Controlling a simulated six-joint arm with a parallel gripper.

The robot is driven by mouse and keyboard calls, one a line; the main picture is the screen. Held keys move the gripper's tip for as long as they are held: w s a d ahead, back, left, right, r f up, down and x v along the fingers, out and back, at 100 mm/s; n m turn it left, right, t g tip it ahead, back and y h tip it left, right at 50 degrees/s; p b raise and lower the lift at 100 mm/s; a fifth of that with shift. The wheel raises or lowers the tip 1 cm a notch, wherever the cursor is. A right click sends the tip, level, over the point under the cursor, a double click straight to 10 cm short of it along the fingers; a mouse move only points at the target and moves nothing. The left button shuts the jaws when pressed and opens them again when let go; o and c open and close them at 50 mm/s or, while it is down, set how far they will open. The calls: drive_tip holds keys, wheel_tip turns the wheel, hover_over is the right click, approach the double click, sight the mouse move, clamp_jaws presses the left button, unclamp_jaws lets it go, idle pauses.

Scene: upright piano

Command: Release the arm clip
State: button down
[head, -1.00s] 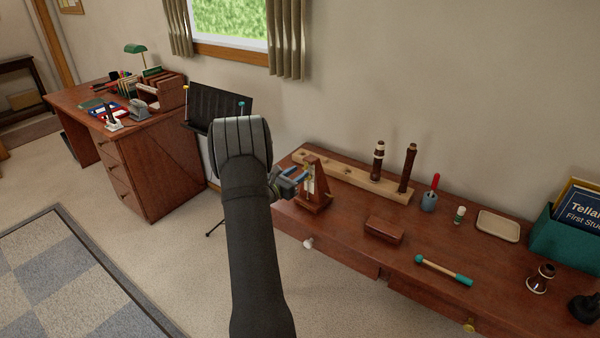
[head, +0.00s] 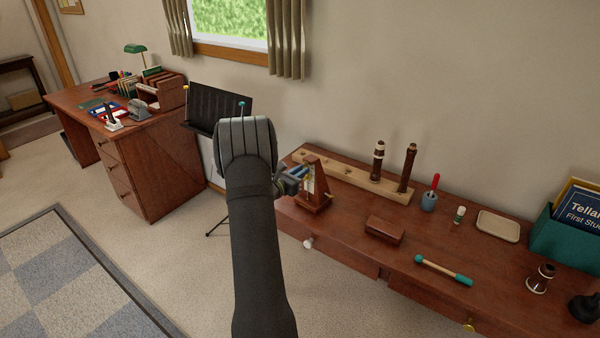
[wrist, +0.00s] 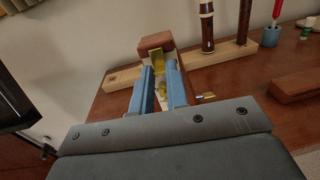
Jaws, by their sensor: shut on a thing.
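The wooden metronome (head: 316,194) stands upright near the left end of the long desk. In the wrist view its brown top block (wrist: 155,41) shows just beyond my fingers. A brass piece (wrist: 162,88), which looks like the arm clip, shows between the fingers. My gripper (head: 303,173) is at the metronome's front, its blue fingers reaching in from the left. In the wrist view my gripper (wrist: 159,75) is closed on the brass piece with a narrow gap between the fingers. The exact contact is small and partly hidden by the fingers.
A wooden rack (head: 340,174) holding dark woodwind pieces stands close behind the metronome. A brown box (head: 384,229) and a teal-ended mallet (head: 444,270) lie to its right. A black music stand (head: 220,112) is behind my arm.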

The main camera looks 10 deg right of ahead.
drive_tip(key=shift+r, duration=0.1)
drive_tip(key=shift+w+d+r+g+y, duration=0.1)
drive_tip(key=shift+r+g+y, duration=0.75)
drive_tip(key=shift+g+y, duration=1.15)
drive_tip(key=shift+w+d+r+g+y, duration=0.15)
drive_tip(key=shift+r+g+y, duration=0.75)
drive_tip(key=shift+g+y, duration=1.05)
drive_tip(key=shift+w+d+r+g+y, duration=0.1)
drive_tip(key=shift+r+g+y, duration=0.75)
drive_tip(key=shift+g+y, duration=1.1)
drive_tip(key=shift+t+y, duration=0.5)
drive_tip(key=shift+y, duration=0.1)
drive_tip(key=c, duration=1.4)
unclamp_jaws()
